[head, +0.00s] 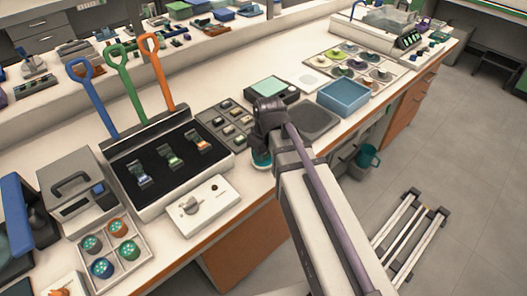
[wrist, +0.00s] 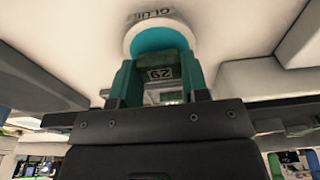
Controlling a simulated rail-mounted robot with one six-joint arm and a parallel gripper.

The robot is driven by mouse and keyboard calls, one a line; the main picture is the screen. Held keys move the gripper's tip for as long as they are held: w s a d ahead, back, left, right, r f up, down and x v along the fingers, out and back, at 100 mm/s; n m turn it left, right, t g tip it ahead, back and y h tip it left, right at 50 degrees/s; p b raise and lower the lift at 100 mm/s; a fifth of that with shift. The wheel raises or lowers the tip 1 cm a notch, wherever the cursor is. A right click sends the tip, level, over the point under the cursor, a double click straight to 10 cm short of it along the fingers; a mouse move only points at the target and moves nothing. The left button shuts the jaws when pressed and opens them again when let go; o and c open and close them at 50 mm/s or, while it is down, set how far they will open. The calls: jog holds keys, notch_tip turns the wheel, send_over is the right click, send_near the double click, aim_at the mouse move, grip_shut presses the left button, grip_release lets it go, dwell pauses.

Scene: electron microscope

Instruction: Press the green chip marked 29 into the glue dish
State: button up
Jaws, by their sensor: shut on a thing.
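In the wrist view the green chip (wrist: 160,73), its number 29 upside down, sits between the teal fingers of my gripper (wrist: 158,78). My gripper is shut on it. The glue dish (wrist: 134,33) has a white rim, a teal inside and the word GLUE on or beside it. The chip's far end is at the dish in this view; I cannot tell whether it touches the glue. The chip is hidden there.
A grey tray (head: 209,118) of several small chips lies left of my gripper. A white box with a knob (head: 211,213) stands at front left. A dark pad (head: 325,124) and a blue bin (head: 344,99) lie to the right. A black-topped stand (head: 152,165) has coloured handles behind it.

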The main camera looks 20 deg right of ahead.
jog(key=shift+f+b, duration=0.4)
jog(key=shift+f, duration=0.05)
dwell(0.3)
dwell(0.9)
notch_tip(320, 180, up, 8)
jog(key=p, duration=0.7)
jog(key=shift+f+p, duration=0.1)
jog(key=shift+p, duration=0.25)
jog(key=shift+f, duration=0.15)
